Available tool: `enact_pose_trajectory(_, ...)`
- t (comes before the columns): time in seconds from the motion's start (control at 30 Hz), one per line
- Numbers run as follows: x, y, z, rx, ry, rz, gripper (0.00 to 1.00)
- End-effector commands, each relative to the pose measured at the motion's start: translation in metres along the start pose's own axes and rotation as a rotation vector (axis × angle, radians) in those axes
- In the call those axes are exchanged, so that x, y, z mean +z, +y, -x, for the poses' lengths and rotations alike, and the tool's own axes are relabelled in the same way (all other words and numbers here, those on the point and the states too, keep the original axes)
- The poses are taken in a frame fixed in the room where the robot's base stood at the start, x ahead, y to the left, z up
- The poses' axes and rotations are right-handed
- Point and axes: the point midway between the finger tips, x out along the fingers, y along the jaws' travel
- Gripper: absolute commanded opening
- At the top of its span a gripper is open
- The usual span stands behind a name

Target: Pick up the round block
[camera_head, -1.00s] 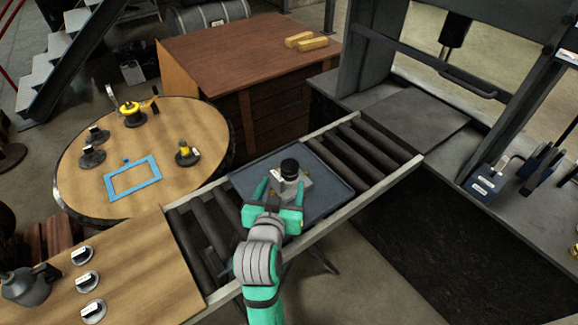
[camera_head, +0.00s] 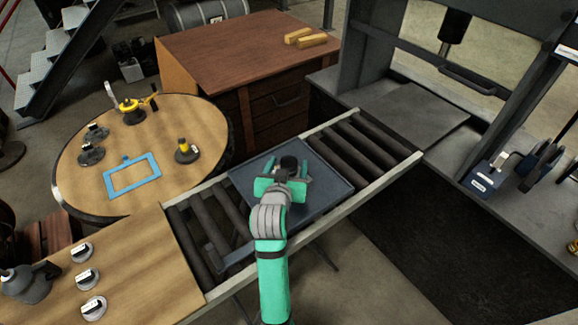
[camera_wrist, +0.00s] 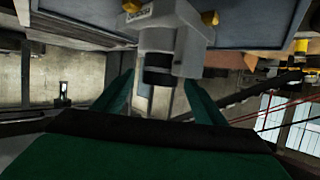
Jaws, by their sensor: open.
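The round block (camera_head: 289,163), a short upright cylinder with a dark top, stands on the blue-grey tray (camera_head: 330,186) on the roller conveyor. My green gripper (camera_head: 284,171) is open over the tray, its fingers on either side of the block, and partly hides it and its grey base. In the wrist view, the block's dark end (camera_wrist: 158,74) shows between the open fingers of my gripper (camera_wrist: 159,84), with a grey body (camera_wrist: 157,40) behind it. I cannot tell whether the fingers touch it.
Conveyor rollers (camera_head: 359,153) flank the tray. A round wooden table (camera_head: 85,190) with small fixtures and a blue frame (camera_head: 132,176) is at left. A brown desk (camera_head: 230,55) stands behind. A press frame with a grey bench (camera_head: 415,120) is at right.

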Motion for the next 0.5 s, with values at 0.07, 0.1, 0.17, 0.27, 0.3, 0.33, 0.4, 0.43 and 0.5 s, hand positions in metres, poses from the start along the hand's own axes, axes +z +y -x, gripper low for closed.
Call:
enact_pose_trajectory(0.07, -0.0002, 0.0002, -0.0006, 0.000, 0.000, 0.000, 0.65)
enact_pose_trajectory(0.1, -0.0002, 0.0002, -0.0005, 0.000, 0.000, 0.000, 0.65)
enact_pose_trajectory(0.17, -0.0002, 0.0002, -0.0004, 0.000, 0.000, 0.000, 0.65)
enact_pose_trajectory(0.27, -0.0002, 0.0003, -0.0003, 0.000, 0.001, 0.000, 0.48)
enact_pose_trajectory(0.3, -0.0003, 0.0003, -0.0002, 0.000, 0.001, 0.000, 0.39)
enact_pose_trajectory(0.33, -0.0003, 0.0002, -0.0002, 0.000, 0.001, 0.000, 0.31)
enact_pose_trajectory(0.4, -0.0003, 0.0003, -0.0002, 0.001, 0.001, 0.000, 0.15)
enact_pose_trajectory(0.43, -0.0003, 0.0003, -0.0001, 0.001, 0.001, 0.000, 0.07)
enact_pose_trajectory(0.5, -0.0003, 0.0003, -0.0001, 0.001, 0.001, 0.000, 0.00)
